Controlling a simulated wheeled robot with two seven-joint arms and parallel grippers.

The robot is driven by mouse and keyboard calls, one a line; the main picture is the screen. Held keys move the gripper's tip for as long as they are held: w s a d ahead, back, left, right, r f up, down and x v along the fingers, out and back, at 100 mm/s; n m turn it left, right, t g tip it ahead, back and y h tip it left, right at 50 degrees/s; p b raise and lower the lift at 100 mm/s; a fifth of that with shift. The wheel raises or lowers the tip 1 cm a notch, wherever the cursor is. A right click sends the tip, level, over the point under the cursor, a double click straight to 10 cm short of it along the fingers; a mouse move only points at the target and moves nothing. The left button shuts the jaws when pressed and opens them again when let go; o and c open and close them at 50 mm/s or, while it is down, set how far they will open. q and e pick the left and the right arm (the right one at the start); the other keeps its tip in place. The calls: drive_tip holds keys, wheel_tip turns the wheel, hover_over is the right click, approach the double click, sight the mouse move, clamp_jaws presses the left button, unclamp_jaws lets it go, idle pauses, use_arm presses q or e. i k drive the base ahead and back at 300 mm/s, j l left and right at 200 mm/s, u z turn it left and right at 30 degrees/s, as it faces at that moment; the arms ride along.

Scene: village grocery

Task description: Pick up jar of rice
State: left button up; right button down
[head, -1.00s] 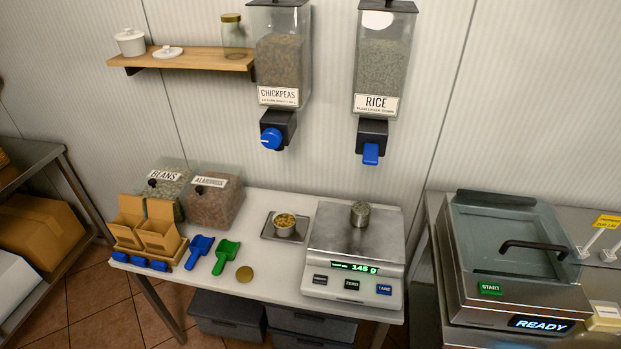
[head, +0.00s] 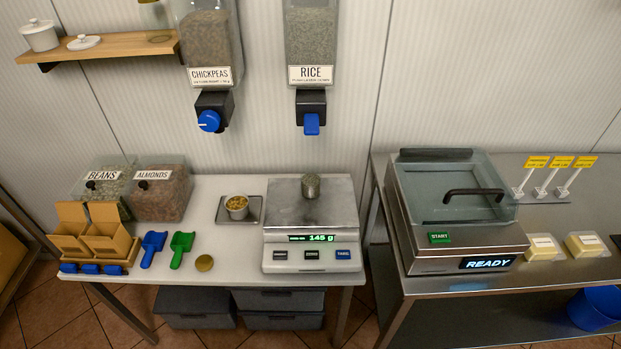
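A small jar (head: 311,186) with grey-brown contents, which look like rice, stands upright on the steel pan of the scale (head: 335,208). The scale display reads 145 g. The rice dispenser (head: 311,45) with a blue lever hangs on the wall above the scale. A small cup of chickpeas (head: 237,206) stands on a metal tray (head: 257,220) left of the scale. A round gold lid (head: 204,263) lies on the table in front of the tray. Neither of my grippers is in view.
A chickpeas dispenser (head: 209,52) hangs left of the rice one. Bins of beans (head: 105,185) and almonds (head: 161,196), blue (head: 153,247) and green (head: 181,248) scoops and cardboard boxes (head: 88,240) fill the table's left. A sealing machine (head: 456,230) reading READY stands right, across a gap.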

sight(310, 175)
drive_tip(key=i+j+z, duration=0.2)
drive_tip(key=j, duration=0.3)
drive_tip(key=i+j+z, duration=0.15)
drive_tip(key=j, duration=0.35)
drive_tip(key=j+z, duration=0.2)
drive_tip(key=j, duration=0.3)
drive_tip(key=i+j+z, duration=0.15)
drive_tip(key=j, duration=0.45)
